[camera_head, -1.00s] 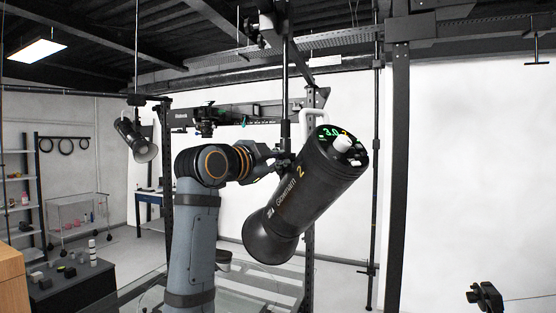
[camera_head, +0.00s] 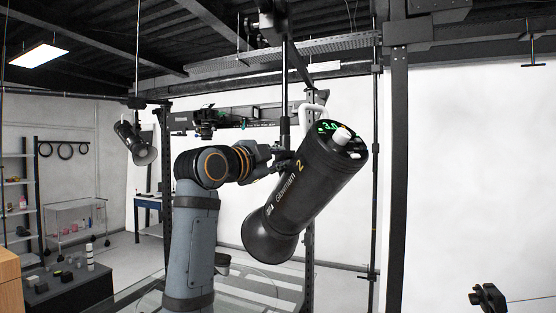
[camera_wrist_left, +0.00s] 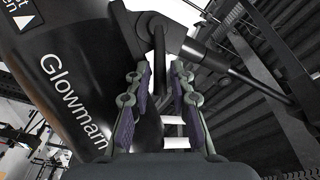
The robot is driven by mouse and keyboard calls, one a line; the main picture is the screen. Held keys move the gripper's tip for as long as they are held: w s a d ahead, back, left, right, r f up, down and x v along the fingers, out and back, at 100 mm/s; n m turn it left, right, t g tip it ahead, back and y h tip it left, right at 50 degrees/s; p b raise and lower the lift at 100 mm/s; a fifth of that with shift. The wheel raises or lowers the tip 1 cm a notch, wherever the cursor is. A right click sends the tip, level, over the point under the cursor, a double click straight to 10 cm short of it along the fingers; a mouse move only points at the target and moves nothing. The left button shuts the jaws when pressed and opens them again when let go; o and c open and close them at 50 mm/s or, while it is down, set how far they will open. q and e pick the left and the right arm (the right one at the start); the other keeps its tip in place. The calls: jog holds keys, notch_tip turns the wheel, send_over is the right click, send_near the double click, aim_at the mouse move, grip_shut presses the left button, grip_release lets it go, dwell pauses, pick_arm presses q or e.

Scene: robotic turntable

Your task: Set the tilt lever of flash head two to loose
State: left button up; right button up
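Flash head two (camera_head: 305,185) is a black cylinder marked "Glowmam" and "2". It hangs tilted, its flared end low to the left and its green display raised to the right. My left gripper (camera_head: 277,158) is at its bracket, on the far left side of the body. In the left wrist view the flash body (camera_wrist_left: 75,90) fills the left. My left gripper's fingers (camera_wrist_left: 160,80) stand apart. A thin dark lever (camera_wrist_left: 158,50) shows between them, below the bracket joint; firm contact is not visible.
A vertical pole (camera_head: 285,90) carries the flash head from above. Another flash head (camera_head: 135,143) hangs at the back left. A dark post (camera_head: 399,150) stands to the right. A low dark table (camera_head: 75,290) with small items is at lower left.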

dwell(0.3)
